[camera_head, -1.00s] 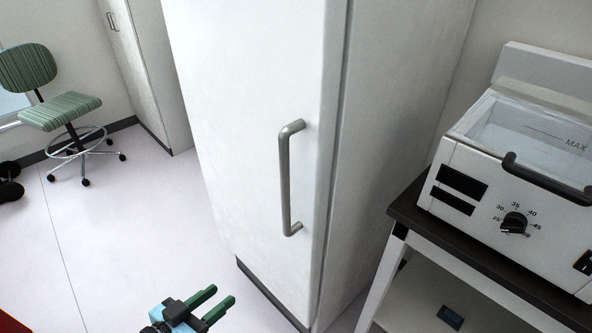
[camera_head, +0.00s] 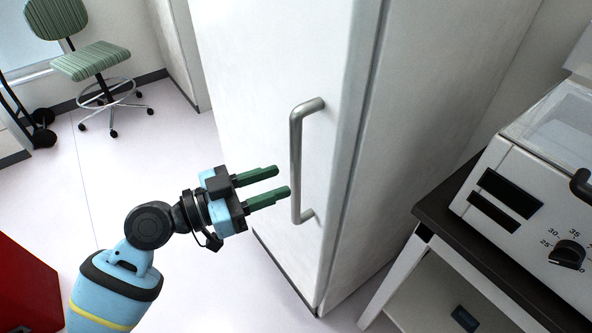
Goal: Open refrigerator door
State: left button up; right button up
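The refrigerator (camera_head: 250,90) is a tall white cabinet in the middle of the head view, and its door looks shut. A grey vertical bar handle (camera_head: 296,155) stands out from the door near its right edge. My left gripper (camera_head: 283,181) is just left of the handle's lower half, with its green fingers pointing right towards it. The two fingers are apart with nothing between them. The fingertips look close to the bar, but I cannot tell whether they touch it. My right gripper is not in view.
A white water bath (camera_head: 540,165) with a dial stands on a dark-topped table (camera_head: 455,215) right of the refrigerator. A green striped chair (camera_head: 92,62) and a black-wheeled cart (camera_head: 40,125) are at the back left. A red object (camera_head: 28,285) is at lower left. Floor in front is clear.

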aim_at(295, 174)
pick_arm(q)
jog(key=shift+p+x, duration=0.55)
jog(key=shift+x, duration=2.1)
jog(key=shift+c, duration=0.5)
grip_shut()
